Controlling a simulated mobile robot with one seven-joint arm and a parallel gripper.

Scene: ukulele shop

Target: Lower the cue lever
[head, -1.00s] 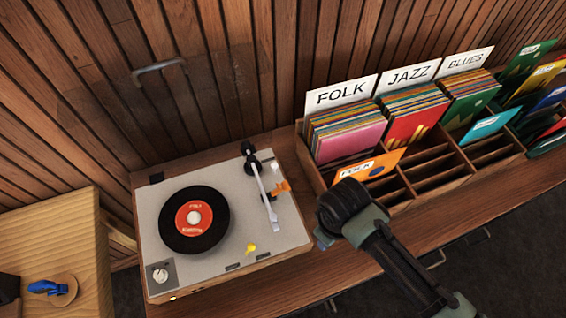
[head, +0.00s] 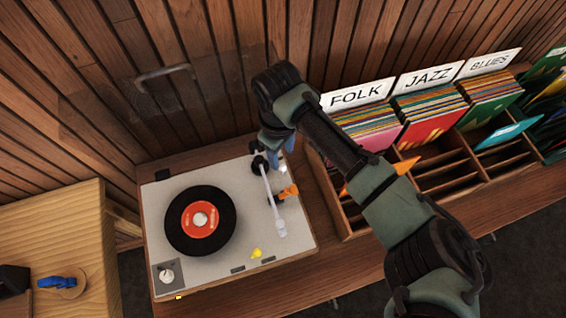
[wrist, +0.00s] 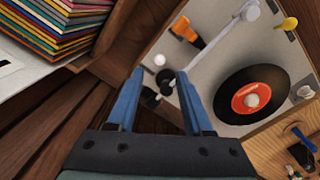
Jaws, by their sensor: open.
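The turntable (head: 165,215) stands on the wooden counter with a black record with a red label (head: 200,221) on its platter. Its white tonearm (head: 271,203) lies along the right side, off the record. An orange lever (head: 288,192), which appears to be the cue lever, sits just right of the tonearm; it also shows in the wrist view (wrist: 188,31). My gripper (wrist: 158,80) is open and empty, its blue fingers pointing at the tonearm's pivot end. The lever is beyond the fingertips, apart from them. In the head view my wrist partly hides the gripper.
A clear raised lid with a handle (head: 163,70) stands behind the turntable. A wooden record rack (head: 350,222) with FOLK, JAZZ and BLUES dividers is close on the right. A yellow knob (head: 256,253) is on the deck front. A blue object (head: 62,282) lies at left.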

